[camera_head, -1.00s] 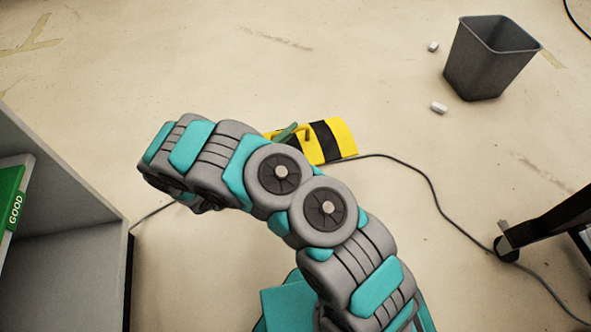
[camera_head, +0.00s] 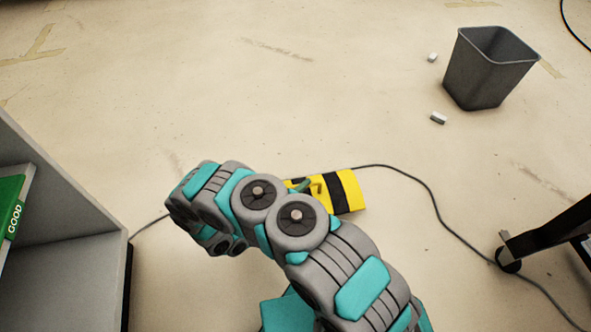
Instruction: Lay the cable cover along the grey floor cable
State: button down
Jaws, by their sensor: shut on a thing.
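The cable cover (camera_head: 352,192), yellow with black stripes, shows past my arm near the middle. Its left part is hidden behind the arm. My gripper (camera_head: 303,186) is mostly hidden; a teal finger shows by the cover's yellow handle, and it is shut on the cover. The grey floor cable (camera_head: 433,209) comes out by the cover's upper edge, curves right and runs down to the lower right. Another stretch shows left of my arm, by the shelf. Whether the cover touches the floor or lies over the cable behind my arm I cannot tell.
A grey shelf unit (camera_head: 75,265) with a green book (camera_head: 12,205) stands at the left. A dark bin (camera_head: 488,70) stands at the upper right, with two small white pieces (camera_head: 438,118) beside it. A black castor (camera_head: 508,258) is at the right. The upper-left floor is clear.

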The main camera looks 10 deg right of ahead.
jog(key=shift+w+f+b, duration=0.25)
jog(key=shift+w+f, duration=0.5)
jog(key=shift+w, duration=1.3)
jog(key=shift+w+f+b, duration=0.2)
jog(key=shift+w+f, duration=0.6)
jog(key=shift+w, duration=1.2)
jog(key=shift+w+f+b, duration=0.25)
jog(key=shift+w+f, duration=0.5)
jog(key=shift+w, duration=1.3)
jog(key=shift+f, duration=0.1)
jog(key=c, duration=0.8)
grip_release()
